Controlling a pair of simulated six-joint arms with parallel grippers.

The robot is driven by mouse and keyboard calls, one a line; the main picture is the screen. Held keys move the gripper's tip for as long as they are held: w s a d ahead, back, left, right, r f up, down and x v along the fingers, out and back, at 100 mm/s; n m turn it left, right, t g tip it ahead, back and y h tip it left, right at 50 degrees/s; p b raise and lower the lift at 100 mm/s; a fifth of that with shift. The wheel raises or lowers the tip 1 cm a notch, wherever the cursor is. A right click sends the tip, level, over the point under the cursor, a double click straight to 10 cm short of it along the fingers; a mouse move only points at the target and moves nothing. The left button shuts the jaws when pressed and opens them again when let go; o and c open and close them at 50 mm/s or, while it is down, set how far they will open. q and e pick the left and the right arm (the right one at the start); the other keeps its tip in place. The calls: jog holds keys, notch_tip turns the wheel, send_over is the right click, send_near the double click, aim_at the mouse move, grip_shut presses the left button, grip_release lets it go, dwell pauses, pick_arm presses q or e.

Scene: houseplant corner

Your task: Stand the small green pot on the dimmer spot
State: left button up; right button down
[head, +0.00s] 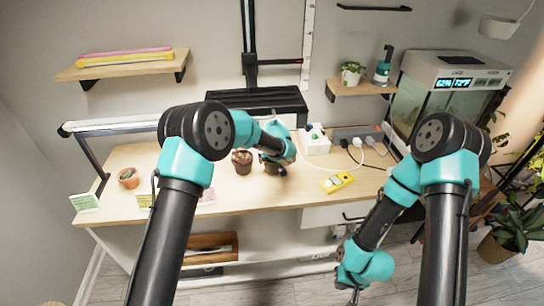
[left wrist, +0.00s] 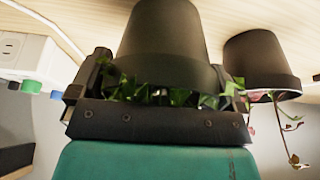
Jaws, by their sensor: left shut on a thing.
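The small green pot (head: 272,166), dark olive with green leaves, is at my left gripper (head: 279,156) over the wooden bench. In the left wrist view the pot (left wrist: 166,40) appears upside down between the jaws of my left gripper (left wrist: 158,92), which are shut on it. I cannot tell whether its base touches the bench. A dark brown pot (head: 242,167) stands just left of it, and also shows in the left wrist view (left wrist: 258,60). My right gripper (head: 354,294) hangs low in front of the bench, its jaws too small to read.
A terracotta pot (head: 128,180) stands at the bench's left. Small cards, green (head: 85,202) and pink (head: 208,197), sit along the front edge. A yellow meter (head: 337,182) lies right of the held pot. A lamp bar (head: 112,125) crosses the back left. Bare bench lies between.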

pick_arm(q)
jog(key=shift+w+a, duration=0.2)
jog(key=shift+w, duration=1.25)
jog(key=shift+w+f, duration=0.15)
jog(key=shift+f, duration=0.6)
jog(key=shift+f, duration=0.1)
jog(key=o, duration=0.6)
jog(key=shift+o, duration=0.2)
